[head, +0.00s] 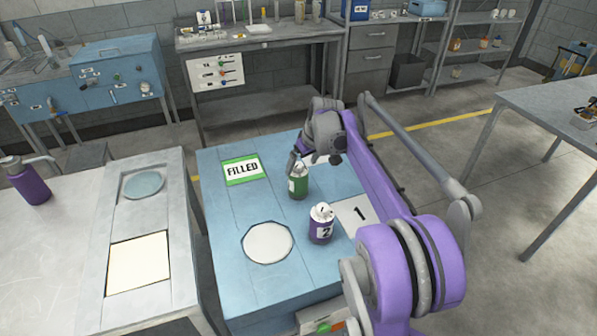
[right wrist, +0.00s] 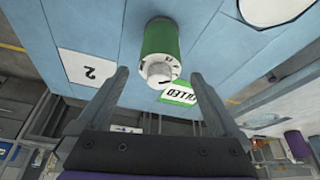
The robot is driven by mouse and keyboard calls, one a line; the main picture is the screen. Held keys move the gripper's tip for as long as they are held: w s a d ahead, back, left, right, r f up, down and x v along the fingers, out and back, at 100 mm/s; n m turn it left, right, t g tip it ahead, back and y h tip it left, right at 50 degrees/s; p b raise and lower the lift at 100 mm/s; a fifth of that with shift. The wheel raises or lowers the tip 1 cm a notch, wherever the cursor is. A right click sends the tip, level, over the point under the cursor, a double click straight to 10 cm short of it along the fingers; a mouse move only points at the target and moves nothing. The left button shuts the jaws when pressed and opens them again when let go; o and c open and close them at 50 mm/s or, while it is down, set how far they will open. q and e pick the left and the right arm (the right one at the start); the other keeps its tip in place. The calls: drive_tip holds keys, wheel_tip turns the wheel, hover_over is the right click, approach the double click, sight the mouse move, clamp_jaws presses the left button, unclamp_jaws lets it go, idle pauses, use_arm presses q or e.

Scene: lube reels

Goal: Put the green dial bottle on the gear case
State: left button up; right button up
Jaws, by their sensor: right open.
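The green dial bottle (head: 298,186) stands upright on the blue bench top, between the FILLED sign and a purple bottle. In the right wrist view, the green bottle (right wrist: 160,42) shows its white dial top toward the camera. My right gripper (head: 302,157) is over the bottle's top, at its back side. In the right wrist view my right gripper (right wrist: 160,75) is open and empty, with the dial lying between the lines of its fingers. Whether a finger touches it I cannot tell. I cannot tell which surface is the gear case. My left gripper is out of view.
A purple bottle (head: 320,229) marked 2 stands close in front of the green one, near a card marked 1 (head: 358,212). A white round pad (head: 268,243) and the green FILLED sign (head: 242,170) are bare. A grey bench (head: 178,240) adjoins at left.

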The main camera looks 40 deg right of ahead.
drive_tip(key=shift+v, duration=2.25)
drive_tip(key=s+a+f, duration=0.2)
drive_tip(key=s+a, duration=0.3)
drive_tip(key=a, duration=0.3)
drive_tip(key=s+a+f, duration=0.1)
drive_tip(key=s+a, duration=0.4)
drive_tip(key=a, duration=0.3)
drive_tip(key=s+a+f, duration=0.5)
drive_tip(key=s, duration=0.3)
drive_tip(key=s+a+f, duration=0.5)
drive_tip(key=s+f, duration=0.1)
drive_tip(key=s, duration=0.2)
drive_tip(key=shift+s+a+f+n+t, duration=0.15)
drive_tip(key=shift+a+n+t, duration=0.15)
drive_tip(key=shift+a, duration=0.1)
